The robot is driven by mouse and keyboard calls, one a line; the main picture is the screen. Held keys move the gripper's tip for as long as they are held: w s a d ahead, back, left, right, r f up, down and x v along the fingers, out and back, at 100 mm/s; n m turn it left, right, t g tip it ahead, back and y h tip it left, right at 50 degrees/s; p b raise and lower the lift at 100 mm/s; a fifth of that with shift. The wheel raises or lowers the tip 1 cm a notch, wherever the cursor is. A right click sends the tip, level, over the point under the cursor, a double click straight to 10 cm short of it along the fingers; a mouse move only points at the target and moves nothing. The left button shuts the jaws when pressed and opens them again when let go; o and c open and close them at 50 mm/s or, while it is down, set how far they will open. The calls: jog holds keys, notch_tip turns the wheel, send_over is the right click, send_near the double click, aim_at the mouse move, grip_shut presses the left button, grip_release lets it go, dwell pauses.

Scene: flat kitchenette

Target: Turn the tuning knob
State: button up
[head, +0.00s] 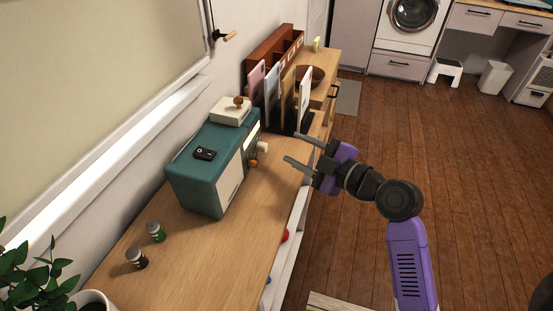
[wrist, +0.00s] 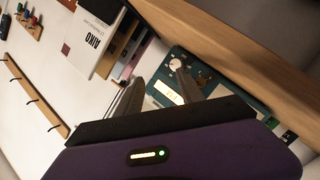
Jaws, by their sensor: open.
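A teal radio (head: 190,178) with a pale front panel stands on the wooden counter, its front facing right. A white knob (head: 262,147) sticks out from the front near its far end, with a small orange knob (head: 253,162) just below it. I cannot tell by marking which is the tuning knob. My gripper (head: 292,147) is open and empty, a short gap to the right of the knobs, fingers pointing at them. The wrist view shows the radio's teal front (wrist: 203,76), a pale round knob (wrist: 176,62) by the right fingertip and a lit dial (wrist: 167,93).
A small black device (head: 205,153) and a white box with a brown knob (head: 231,110) sit on the radio. Upright books (head: 272,95) stand just beyond it. Two small jars (head: 155,231) stand nearer. The counter edge runs below my gripper; open floor lies right.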

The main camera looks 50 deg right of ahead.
aim_at(266, 148)
jog(key=shift+a+f+n+y, duration=0.45)
jog(key=shift+a+n, duration=0.35)
jog(key=shift+n, duration=0.1)
jog(key=shift+a+f+n, duration=0.2)
jog(key=shift+f+n, duration=0.05)
jog(key=shift+n, duration=0.35)
jog(key=shift+p+x, duration=0.55)
jog(key=shift+x, duration=3.3)
jog(key=shift+f, duration=0.15)
grip_shut()
